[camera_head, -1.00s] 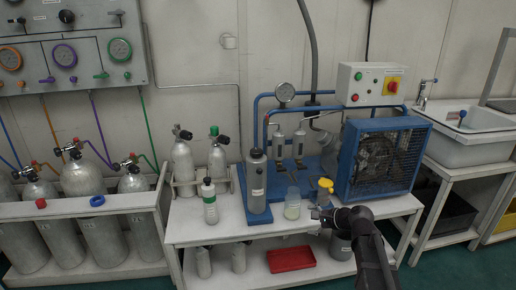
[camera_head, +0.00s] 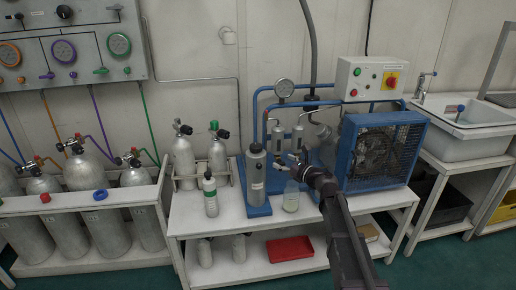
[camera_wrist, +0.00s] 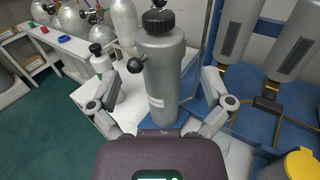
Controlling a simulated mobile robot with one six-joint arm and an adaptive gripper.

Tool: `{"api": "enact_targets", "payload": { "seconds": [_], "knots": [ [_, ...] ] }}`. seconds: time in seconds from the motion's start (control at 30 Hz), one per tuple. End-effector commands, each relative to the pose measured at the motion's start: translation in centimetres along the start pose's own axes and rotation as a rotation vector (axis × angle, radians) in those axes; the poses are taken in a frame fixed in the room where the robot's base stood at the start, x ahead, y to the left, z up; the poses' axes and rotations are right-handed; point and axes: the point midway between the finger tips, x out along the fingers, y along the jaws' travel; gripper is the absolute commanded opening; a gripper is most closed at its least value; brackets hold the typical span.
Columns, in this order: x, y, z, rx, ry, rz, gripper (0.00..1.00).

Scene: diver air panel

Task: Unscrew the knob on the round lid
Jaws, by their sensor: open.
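A tall grey canister (camera_head: 255,182) stands upright on a blue base on the white bench. Its round lid (camera_wrist: 158,22) carries a black ribbed knob at the top, which also shows small in the head view (camera_head: 255,147). A black ball (camera_wrist: 135,65) sticks out from the canister's side in the wrist view. My gripper (camera_head: 288,162) is in the air just right of the canister in the head view. In the wrist view my gripper (camera_wrist: 161,84) is open and empty, its fingers spread to either side of the canister's body in the picture, below the lid. Contact is not visible.
Pipes and the blue compressor (camera_head: 382,155) are to the right. A clear jar (camera_head: 291,196) and a yellow lid (camera_wrist: 301,163) are close to my arm.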

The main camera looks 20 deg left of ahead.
Motion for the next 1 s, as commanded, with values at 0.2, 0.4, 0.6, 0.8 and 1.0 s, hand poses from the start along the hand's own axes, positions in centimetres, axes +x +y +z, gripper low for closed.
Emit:
{"api": "enact_targets", "payload": {
  "seconds": [0.2, 0.4, 0.6, 0.8, 1.0],
  "knots": [
    [0.5, 0.0, 0.0, -0.002, 0.001, 0.002, 1.00],
    [2.1, 0.0, 0.0, -0.003, 0.001, 0.003, 1.00],
    [4.8, 0.0, 0.0, -0.003, 0.001, 0.004, 1.00],
    [7.9, 0.0, 0.0, -0.003, 0.001, 0.004, 1.00],
    [10.9, 0.0, 0.0, -0.003, 0.001, 0.003, 1.00]
  ]
}}
